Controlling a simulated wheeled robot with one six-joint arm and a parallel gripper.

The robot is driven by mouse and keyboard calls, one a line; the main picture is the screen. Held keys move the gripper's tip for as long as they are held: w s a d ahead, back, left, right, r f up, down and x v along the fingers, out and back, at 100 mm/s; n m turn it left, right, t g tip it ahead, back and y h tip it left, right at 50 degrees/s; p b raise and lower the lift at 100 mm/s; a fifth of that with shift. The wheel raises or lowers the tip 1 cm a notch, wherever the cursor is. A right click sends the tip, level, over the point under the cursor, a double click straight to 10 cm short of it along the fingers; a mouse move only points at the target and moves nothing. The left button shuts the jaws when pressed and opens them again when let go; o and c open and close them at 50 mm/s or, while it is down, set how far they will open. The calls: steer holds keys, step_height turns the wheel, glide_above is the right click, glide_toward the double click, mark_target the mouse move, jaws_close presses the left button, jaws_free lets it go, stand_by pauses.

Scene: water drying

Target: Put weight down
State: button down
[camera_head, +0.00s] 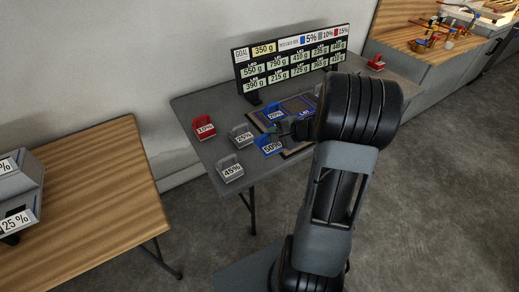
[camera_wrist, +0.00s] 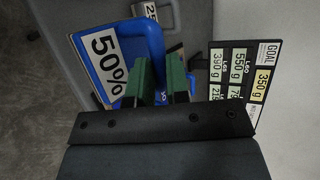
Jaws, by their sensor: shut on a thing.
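A blue weight (camera_head: 268,144) with a white label is in the head view, low over the front edge of the grey table. It fills the upper left of the wrist view (camera_wrist: 104,80), where its label reads 50%. My gripper (camera_wrist: 160,85) is shut on the blue weight, with its green fingers at the weight's handle side. In the head view my gripper (camera_head: 284,129) is partly hidden by my own arm. I cannot tell whether the weight touches the surface under it.
A red weight (camera_head: 204,128), two grey weights (camera_head: 240,136) (camera_head: 228,169) and another blue weight (camera_head: 273,111) stand on the grey table (camera_head: 190,108). A wooden table (camera_head: 95,200) is at left.

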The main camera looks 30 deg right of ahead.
steer(key=w+a+f, duration=0.1)
steer(key=f, duration=0.1)
steer(key=w+a+f+b, duration=0.1)
steer(key=f, duration=0.1)
steer(key=w+a+f+b, duration=0.1)
steer(key=w+f, duration=0.1)
steer(key=shift+a+f, duration=0.1)
step_height(320, 180, down, 3)
steer(key=shift+w+f+b, duration=0.1)
steer(key=shift+b, duration=0.8)
steer(key=c, duration=1.1)
jaws_free()
steer(key=shift+r, duration=0.2)
